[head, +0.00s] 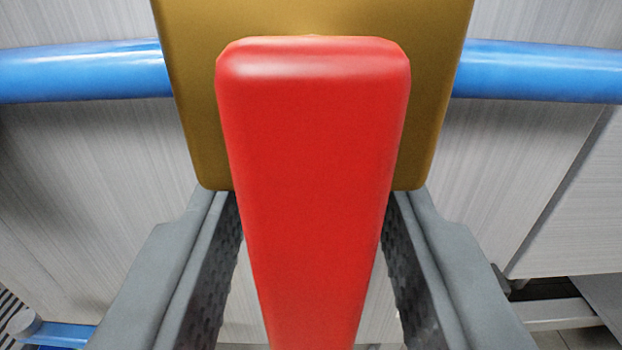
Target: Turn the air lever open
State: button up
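The red air lever (312,180) fills the middle of the head view, its broad rounded end at the top and its narrow part running down to the bottom edge. It covers much of a brass-coloured valve block (190,100) behind it. My gripper (313,197) is open, with one grey finger on each side of the lever. Background shows between each inner pad and the lever lower down. Near the fingertips the gaps look narrow, and I cannot tell whether either finger touches. The valve's joint is hidden.
A blue pipe (80,71) runs level on both sides of the valve block. Pale grey panels (85,160) stand behind it.

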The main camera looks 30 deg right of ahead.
grip_shut()
jog(key=shift+s+d+n, duration=0.15)
jog(key=shift+d+n, duration=0.05)
jog(key=shift+n, duration=0.5)
grip_release()
jog(key=shift+s, duration=0.1)
